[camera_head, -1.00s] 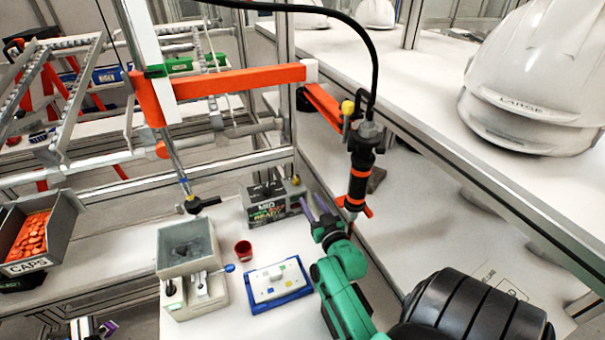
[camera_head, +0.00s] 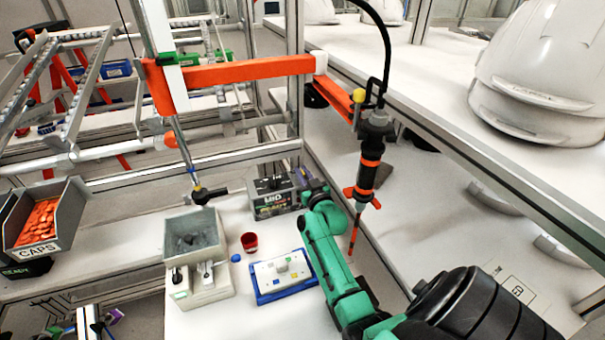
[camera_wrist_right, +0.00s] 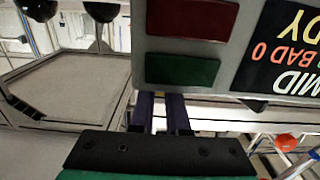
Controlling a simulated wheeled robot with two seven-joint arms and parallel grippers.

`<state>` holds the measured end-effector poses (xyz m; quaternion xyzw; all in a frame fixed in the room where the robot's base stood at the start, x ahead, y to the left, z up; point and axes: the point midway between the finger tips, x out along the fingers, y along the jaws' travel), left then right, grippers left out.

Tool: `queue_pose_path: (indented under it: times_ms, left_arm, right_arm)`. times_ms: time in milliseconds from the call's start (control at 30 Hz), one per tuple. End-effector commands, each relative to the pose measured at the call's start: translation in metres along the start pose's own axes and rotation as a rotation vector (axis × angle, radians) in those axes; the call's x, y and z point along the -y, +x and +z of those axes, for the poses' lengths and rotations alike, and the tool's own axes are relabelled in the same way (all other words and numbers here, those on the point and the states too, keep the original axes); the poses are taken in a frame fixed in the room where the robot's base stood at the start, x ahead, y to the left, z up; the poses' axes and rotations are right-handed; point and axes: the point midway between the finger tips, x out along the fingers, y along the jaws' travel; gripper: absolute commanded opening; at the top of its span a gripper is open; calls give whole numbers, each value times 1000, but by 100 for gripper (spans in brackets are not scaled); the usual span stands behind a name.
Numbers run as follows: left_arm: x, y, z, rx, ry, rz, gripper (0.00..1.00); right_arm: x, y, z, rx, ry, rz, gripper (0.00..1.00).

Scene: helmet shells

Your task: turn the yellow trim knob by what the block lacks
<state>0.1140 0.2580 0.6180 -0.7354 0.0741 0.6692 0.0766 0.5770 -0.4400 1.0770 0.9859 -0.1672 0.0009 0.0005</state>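A small yellow knob (camera_head: 358,96) sits beside the top of the hanging black-and-orange driver (camera_head: 368,165); I take it as the trim knob. A grey box (camera_head: 270,197) labelled MID READY stands at the back of the white bench. In the right wrist view its display (camera_wrist_right: 285,50) appears upside down, reading BAD 0, beside a red and a green panel. My right gripper (camera_head: 305,180) is at the box's right end. Its purple fingers (camera_wrist_right: 160,112) are a narrow gap apart, with nothing seen between them; their tips are hidden by the box.
A white block with coloured marks lies on a blue tray (camera_head: 262,299). A red cup (camera_head: 249,242) and a grey fixture (camera_head: 196,258) stand left of it. An orange beam (camera_head: 240,72) crosses above. A CAPS bin (camera_head: 62,215) is at left, a white helmet shell (camera_head: 545,75) at right.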

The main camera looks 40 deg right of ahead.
Motion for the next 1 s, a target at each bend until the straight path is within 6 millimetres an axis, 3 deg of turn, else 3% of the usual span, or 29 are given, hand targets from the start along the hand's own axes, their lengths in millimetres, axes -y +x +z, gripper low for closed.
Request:
queue_pose_path:
  times_ms: [733, 767, 800, 1000]
  left_arm:
    - [2, -9, -1, 0, 3, -3, 100]
    - [2, -9, -1, 0, 3, -3, 100]
    - [2, -9, -1, 0, 3, -3, 100]
    - [2, -9, 0, 1, 2, -3, 100]
  right_arm:
    - [0, 0, -1, -1, 0, 141, 0]
    - [0, 0, 0, -1, 0, 141, 25]
    - [0, 0, 0, -1, 0, 141, 40]
    - [0, 0, 0, 0, 0, 140, 44]
